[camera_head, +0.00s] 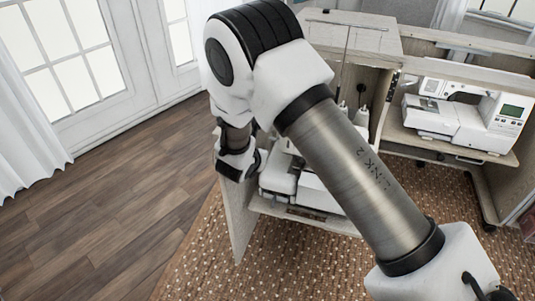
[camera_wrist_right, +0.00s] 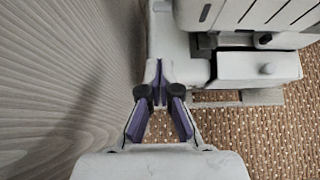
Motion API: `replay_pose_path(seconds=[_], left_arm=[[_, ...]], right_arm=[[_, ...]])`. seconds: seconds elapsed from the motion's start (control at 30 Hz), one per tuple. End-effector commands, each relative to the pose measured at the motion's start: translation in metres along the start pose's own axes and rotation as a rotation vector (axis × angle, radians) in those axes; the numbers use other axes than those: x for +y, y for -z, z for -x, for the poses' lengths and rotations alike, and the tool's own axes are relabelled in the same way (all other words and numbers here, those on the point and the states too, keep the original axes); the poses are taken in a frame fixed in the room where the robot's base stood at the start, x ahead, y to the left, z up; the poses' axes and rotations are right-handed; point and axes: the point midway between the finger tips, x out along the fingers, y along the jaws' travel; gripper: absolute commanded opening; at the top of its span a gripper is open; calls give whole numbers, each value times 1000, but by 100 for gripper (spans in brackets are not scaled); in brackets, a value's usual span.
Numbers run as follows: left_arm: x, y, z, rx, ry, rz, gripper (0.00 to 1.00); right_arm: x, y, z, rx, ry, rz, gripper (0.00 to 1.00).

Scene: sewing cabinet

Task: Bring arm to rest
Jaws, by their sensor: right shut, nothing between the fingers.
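My right arm crosses the camera_head view from the lower right and bends down at the left side of the cabinet (camera_head: 240,215). Its wrist (camera_head: 238,160) shows there, but I cannot make out the fingers in that view. In the right wrist view my right gripper (camera_wrist_right: 160,88) is shut and empty, with its purple fingers together. It is beside a white sewing machine (camera_wrist_right: 258,66) and close to a grey wood-grain panel (camera_wrist_right: 60,90). In the camera_head view that machine (camera_head: 278,178) is partly hidden behind my arm. My left gripper is not in view.
A second white sewing machine (camera_head: 465,118) sits on a cabinet shelf at the right. A brown dotted rug (camera_head: 290,262) lies below the cabinet. The wooden floor (camera_head: 110,205) at the left is clear, with a white curtain (camera_head: 25,120) and glazed doors beyond.

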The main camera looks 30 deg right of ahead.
Motion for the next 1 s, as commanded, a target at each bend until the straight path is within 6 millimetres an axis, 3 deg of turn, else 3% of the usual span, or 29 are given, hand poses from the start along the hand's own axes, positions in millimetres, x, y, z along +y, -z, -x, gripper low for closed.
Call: replay_pose_path(seconds=[0.03,0.2,0.77,0.87,0.97,1.0], left_arm=[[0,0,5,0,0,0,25],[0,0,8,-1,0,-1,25],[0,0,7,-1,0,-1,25],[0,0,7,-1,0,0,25],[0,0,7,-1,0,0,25],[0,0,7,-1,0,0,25]], right_arm=[[0,-4,12,-1,0,1,0],[0,-7,29,0,1,-1,0],[-2,-4,30,4,3,1,0],[-11,18,19,38,28,20,0],[-47,64,1,122,107,46,0],[-71,86,-2,168,168,35,0]])
